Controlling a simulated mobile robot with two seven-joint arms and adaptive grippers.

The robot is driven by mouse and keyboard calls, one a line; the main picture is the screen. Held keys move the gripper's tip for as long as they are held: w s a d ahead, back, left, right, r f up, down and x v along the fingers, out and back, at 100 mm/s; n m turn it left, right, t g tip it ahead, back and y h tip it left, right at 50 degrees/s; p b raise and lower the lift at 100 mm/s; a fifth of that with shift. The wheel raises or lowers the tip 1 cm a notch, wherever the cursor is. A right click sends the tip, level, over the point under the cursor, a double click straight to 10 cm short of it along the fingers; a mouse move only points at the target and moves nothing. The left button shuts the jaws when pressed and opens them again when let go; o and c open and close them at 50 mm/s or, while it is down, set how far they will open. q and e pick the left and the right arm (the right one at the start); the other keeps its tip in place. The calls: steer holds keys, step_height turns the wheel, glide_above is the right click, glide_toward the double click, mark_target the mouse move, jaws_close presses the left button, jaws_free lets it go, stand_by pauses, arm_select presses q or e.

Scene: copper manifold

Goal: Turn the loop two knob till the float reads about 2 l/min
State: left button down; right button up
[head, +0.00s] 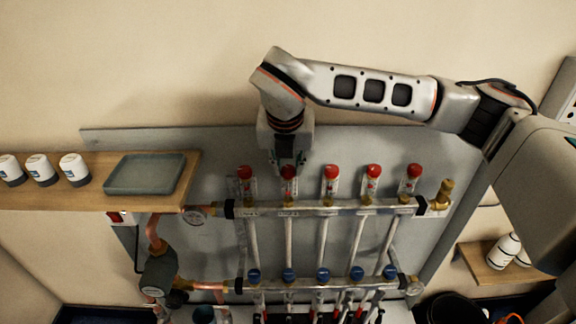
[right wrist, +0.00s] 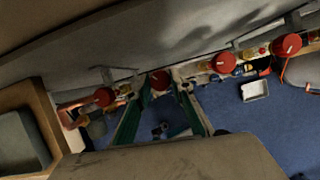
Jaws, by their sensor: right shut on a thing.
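A row of red knobs tops clear flow meters along the upper manifold bar (head: 310,209) in the head view. My right gripper (head: 288,164) points down from above and is shut on the second red knob from the left, the loop two knob (head: 288,172). In the right wrist view that red knob (right wrist: 160,80) sits between the fingertips of my right gripper (right wrist: 163,86). The fingers partly hide its meter, and the float reading is too small to make out. My left gripper is not in view.
Neighbouring red knobs (head: 245,172) (head: 330,172) stand close on both sides. Blue caps (head: 288,274) line the lower bar. A wooden shelf (head: 90,197) at left holds a grey-green tray (head: 145,187) and white jars (head: 75,167). A copper pipe and pump (head: 158,273) stand at lower left.

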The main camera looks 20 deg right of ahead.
steer(key=shift+d+f+n+y+b, duration=0.15)
steer(key=shift+n+y+b, duration=0.15)
steer(key=shift+n+b, duration=0.5)
steer(key=n+y, duration=0.1)
steer(key=n, duration=0.1)
steer(key=shift+n+b, duration=0.3)
steer(key=shift+b, duration=0.1)
steer(key=shift+d+n+y, duration=0.1)
steer(key=shift+n+y, duration=0.4)
steer(key=shift+n, duration=0.7)
steer(key=shift+n+y+b, duration=0.3)
steer(key=shift+n+y, duration=0.2)
steer(key=shift+n, duration=1.1)
steer(key=o, duration=1.1)
